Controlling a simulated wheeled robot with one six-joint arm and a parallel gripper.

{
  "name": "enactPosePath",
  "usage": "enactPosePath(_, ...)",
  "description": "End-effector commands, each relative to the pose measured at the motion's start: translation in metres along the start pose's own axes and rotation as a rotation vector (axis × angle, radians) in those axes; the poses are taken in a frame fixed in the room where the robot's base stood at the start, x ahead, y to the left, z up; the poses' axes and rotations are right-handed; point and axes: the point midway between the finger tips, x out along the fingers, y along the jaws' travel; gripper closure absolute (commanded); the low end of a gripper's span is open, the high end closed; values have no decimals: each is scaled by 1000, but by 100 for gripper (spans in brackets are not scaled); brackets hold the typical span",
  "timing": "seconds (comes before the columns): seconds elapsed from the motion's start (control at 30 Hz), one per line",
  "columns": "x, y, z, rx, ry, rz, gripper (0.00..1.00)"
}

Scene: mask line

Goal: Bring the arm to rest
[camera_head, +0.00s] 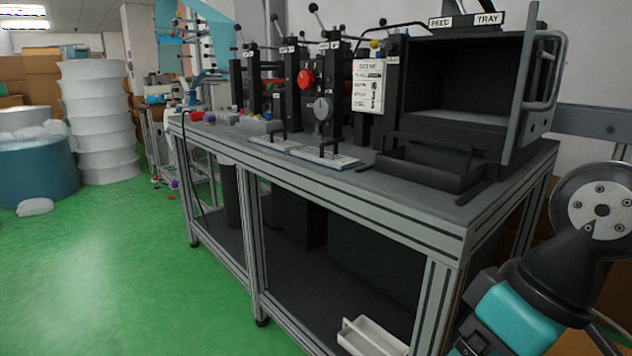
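My arm (520,310) shows at the lower right, with a teal section and a round grey joint, right of the workbench's near corner. My gripper is not visible in the head view; the arm runs out of the picture at the right and bottom edges. Whether the gripper holds anything is hidden.
A metal-framed workbench (450,215) fills the middle. On it stand a black box labelled FEED TRAY (470,75), with its door open, and several lever presses (325,85). A white stack (100,120) and teal tub (38,170) stand left. Green floor (130,270) is clear in front.

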Motion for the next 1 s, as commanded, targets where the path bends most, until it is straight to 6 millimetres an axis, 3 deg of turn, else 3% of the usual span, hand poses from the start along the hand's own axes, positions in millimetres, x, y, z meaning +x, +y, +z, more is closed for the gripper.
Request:
enactPosePath(0.03,-6,-23,8,-83,-14,-37,20)
enactPosePath(0.07,-14,-32,10,-111,-25,-51,20)
enactPosePath(0.1,-30,-33,4,-93,-25,-46,20)
enactPosePath(0.37,-95,-50,-10,-86,-24,-44,20)
enactPosePath(0.7,-211,-82,-36,-84,-23,-44,20)
enactPosePath(0.83,-240,-90,-42,-84,-23,-44,20)
enactPosePath(1.0,-254,-95,-45,-84,-23,-43,20)
